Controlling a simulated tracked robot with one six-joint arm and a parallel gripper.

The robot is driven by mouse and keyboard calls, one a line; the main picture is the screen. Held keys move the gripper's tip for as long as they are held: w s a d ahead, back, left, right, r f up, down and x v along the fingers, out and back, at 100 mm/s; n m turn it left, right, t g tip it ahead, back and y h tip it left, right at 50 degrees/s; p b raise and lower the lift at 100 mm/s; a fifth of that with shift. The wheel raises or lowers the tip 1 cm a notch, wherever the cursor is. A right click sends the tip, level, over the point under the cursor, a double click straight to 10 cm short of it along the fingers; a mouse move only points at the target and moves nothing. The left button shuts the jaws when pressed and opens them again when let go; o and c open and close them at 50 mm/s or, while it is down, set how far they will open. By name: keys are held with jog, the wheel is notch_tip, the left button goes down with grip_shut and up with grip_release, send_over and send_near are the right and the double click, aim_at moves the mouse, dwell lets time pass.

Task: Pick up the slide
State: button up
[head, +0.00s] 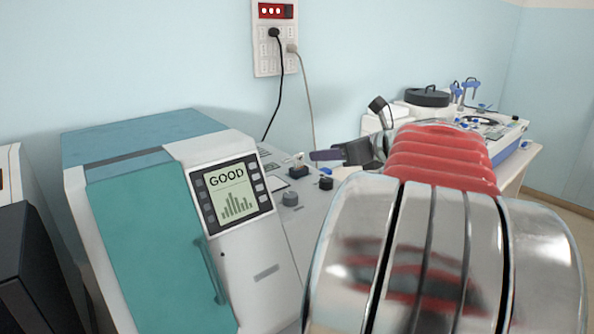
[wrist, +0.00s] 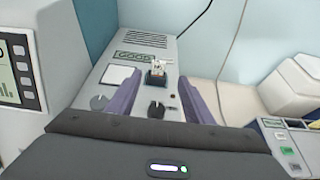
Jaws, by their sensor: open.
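I cannot make out a slide for certain. A small whitish piece (wrist: 158,66) stands in a black holder (wrist: 156,79) on the grey top of the staining machine in the wrist view; whether it is the slide is too small to tell. It shows faintly in the head view (head: 298,160). My gripper (wrist: 160,98) is open, its two purple fingers wide apart. The holder lies between and beyond them in the picture, and nothing is between the fingertips. In the head view my gripper (head: 325,155) is over the right part of the machine top, partly hidden by my arm.
The teal and white machine (head: 135,228) has a screen (head: 233,194) reading GOOD. Dark knobs (wrist: 156,107) and a white square (wrist: 118,77) are on its grey top. A wall socket panel (head: 274,40) has hanging cables. Other equipment (head: 505,130) stands on a table at right.

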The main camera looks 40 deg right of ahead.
aim_at(300, 155)
jog(key=x, duration=0.7)
jog(key=shift+w+f, duration=0.1)
jog(key=shift+w, duration=0.2)
jog(key=shift+x, duration=2.65)
jog(key=shift+c, duration=0.2)
jog(key=c, duration=1.1)
jog(key=shift+r, duration=0.2)
notch_tip(300, 155, up, 10)
jog(key=shift+f, duration=0.15)
